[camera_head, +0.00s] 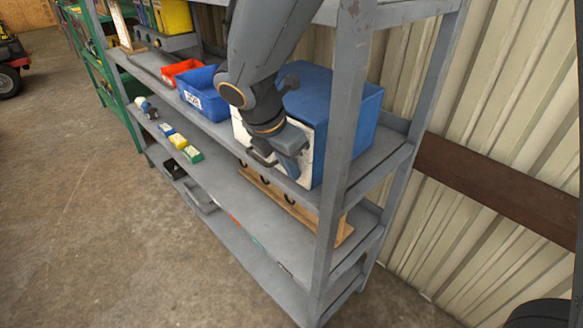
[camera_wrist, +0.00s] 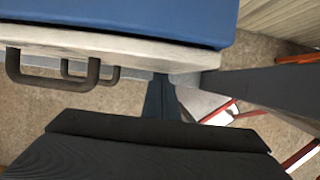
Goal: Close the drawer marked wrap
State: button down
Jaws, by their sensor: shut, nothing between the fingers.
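A blue drawer cabinet (camera_head: 345,115) with a white front stands on an upper shelf. In the wrist view its blue top (camera_wrist: 130,15) and white front edge (camera_wrist: 130,47) fill the top of the picture. Two dark handles (camera_wrist: 55,82) stick out from the front, one beyond the other. One handle (camera_head: 262,159) also shows beside my gripper in the head view. My gripper (camera_head: 287,145) is shut and empty, in front of the white front, and hides much of it; in the wrist view it is the dark block (camera_wrist: 160,130). No wrap marking is readable. I cannot tell how far any drawer stands out.
A blue bin (camera_head: 204,98) and a red bin (camera_head: 181,72) stand left of the cabinet. A grey shelf post (camera_head: 340,150) rises close to the right of my gripper. A wooden hook rack (camera_head: 290,205) is on the shelf below.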

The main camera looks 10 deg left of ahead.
jog(key=shift+w+d, duration=0.15)
jog(key=shift+w, duration=0.05)
